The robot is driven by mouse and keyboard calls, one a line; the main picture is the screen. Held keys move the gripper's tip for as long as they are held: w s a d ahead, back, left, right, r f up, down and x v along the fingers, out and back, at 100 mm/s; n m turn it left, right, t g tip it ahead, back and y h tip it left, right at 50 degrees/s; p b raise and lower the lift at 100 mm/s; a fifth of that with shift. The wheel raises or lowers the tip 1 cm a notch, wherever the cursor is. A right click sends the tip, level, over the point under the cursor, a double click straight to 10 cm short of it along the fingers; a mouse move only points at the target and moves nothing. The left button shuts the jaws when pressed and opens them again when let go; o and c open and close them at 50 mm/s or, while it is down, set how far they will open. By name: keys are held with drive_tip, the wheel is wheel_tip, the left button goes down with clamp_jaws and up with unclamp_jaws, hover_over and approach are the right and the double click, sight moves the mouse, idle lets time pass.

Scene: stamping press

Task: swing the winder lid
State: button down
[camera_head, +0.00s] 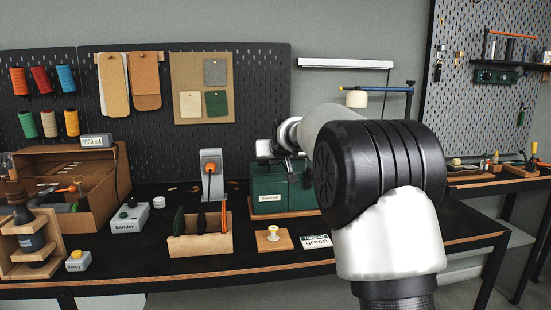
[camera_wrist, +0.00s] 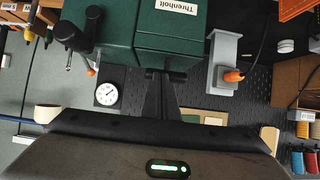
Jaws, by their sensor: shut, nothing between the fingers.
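The winder is a dark green box (camera_head: 268,187) with a white label on its front, standing on the bench right of centre. In the wrist view its green body (camera_wrist: 115,32) fills the top middle, appearing upside down, with the label (camera_wrist: 178,11) at the top edge. I cannot tell how far its lid is open. My gripper (camera_wrist: 166,76) is shut and empty, with its dark fingertips right at the edge of the green body; whether they touch is unclear. In the head view my arm hides part of the winder's right side and most of the gripper.
A grey stand (camera_head: 212,176) with an orange part stands left of the winder. A round dial (camera_wrist: 107,94) shows in the wrist view. A pegboard stands behind.

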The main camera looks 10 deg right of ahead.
drive_tip(key=s+f+g, duration=0.2)
drive_tip(key=s+f, duration=0.1)
drive_tip(key=s, duration=1.4)
drive_tip(key=s+f+g, duration=0.2)
drive_tip(key=s+f, duration=0.1)
drive_tip(key=s, duration=1.4)
drive_tip(key=s+f+g, duration=0.2)
drive_tip(key=s+f, duration=0.1)
drive_tip(key=s, duration=1.4)
wheel_tip(320, 180, up, 23)
drive_tip(key=p, duration=2.3)
drive_tip(key=shift+s+a+r+g+p, duration=0.2)
drive_tip(key=shift+s+g+p, duration=0.1)
drive_tip(key=shift+s, duration=0.15)
